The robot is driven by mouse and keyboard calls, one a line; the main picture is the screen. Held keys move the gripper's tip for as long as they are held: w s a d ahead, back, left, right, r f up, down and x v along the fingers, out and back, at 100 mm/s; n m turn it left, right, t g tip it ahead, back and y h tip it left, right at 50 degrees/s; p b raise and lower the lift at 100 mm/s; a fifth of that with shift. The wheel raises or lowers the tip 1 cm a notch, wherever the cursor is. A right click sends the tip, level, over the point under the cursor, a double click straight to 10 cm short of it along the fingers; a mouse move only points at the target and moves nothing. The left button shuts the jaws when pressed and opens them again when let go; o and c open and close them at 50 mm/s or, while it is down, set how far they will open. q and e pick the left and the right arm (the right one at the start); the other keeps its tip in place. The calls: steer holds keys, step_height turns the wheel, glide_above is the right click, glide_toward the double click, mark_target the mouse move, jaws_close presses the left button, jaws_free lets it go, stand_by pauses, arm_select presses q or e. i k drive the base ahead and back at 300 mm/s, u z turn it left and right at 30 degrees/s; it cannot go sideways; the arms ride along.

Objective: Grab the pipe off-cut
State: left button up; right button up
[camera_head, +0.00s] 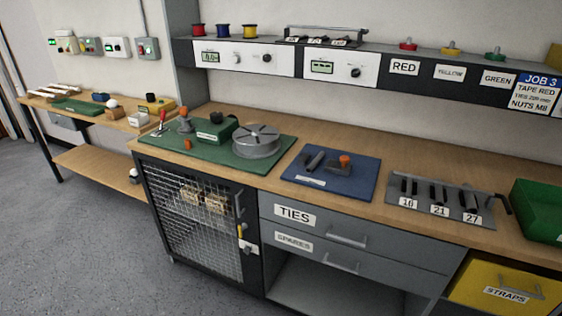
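A short dark grey cylinder (314,161) lies on the blue mat (301,169) in the middle of the workbench. It looks like a pipe off-cut, but I cannot tell for sure at this size. A smaller dark piece (331,165) lies just right of it. A white label on the mat's front edge is too small to read. Neither of my grippers is in view, and nothing touches the cylinder.
A shelf (440,62) overhangs the back. Bare wood surrounds the blue mat.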

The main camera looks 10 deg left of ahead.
mark_target(322, 153)
steer(key=u, duration=1.6)
steer(key=i, duration=2.3)
steer(key=z, duration=2.65)
